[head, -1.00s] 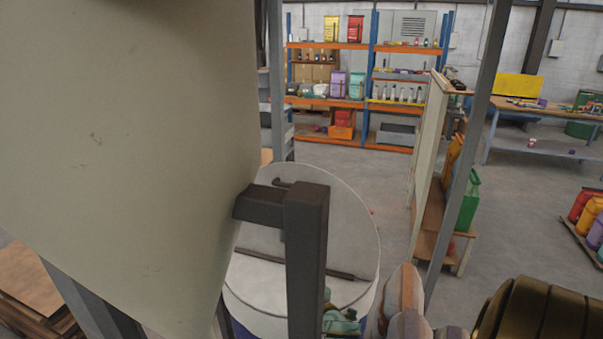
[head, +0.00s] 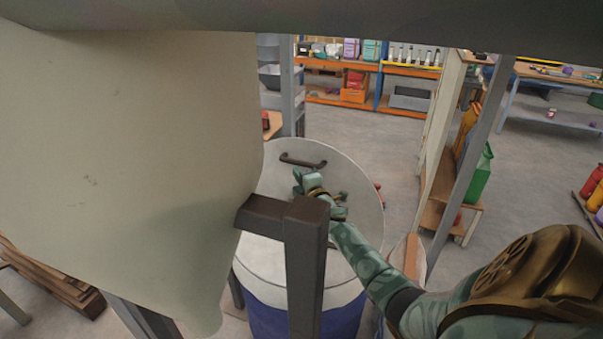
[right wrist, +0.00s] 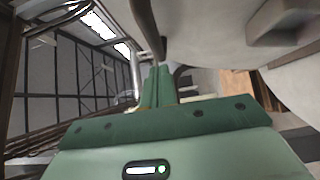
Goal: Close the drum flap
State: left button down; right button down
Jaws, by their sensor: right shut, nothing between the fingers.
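The drum (head: 268,306) has a blue body and a pale upper part, below the middle of the head view. Its round pale flap (head: 354,185) has a dark bar handle (head: 303,160) near its far edge. I cannot tell the flap's exact angle. My right gripper (head: 302,181) is shut and empty, in front of the flap and just below the handle in the picture. Contact with the flap is unclear. In the right wrist view its green fingers (right wrist: 156,88) are together, beside a large pale surface. My left gripper is not in view.
A large pale hanging sheet (head: 120,150) fills the left and hides part of the drum. A dark post with an arm (head: 304,260) stands in front of the drum. A grey upright (head: 470,150) and a shelf with a green can (head: 479,175) stand at right.

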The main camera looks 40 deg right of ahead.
jog(key=shift+w+d, duration=0.2)
jog(key=shift+d, duration=0.3)
jog(key=shift+w+d, duration=0.2)
jog(key=shift+d, duration=0.3)
jog(key=shift+r, duration=0.1)
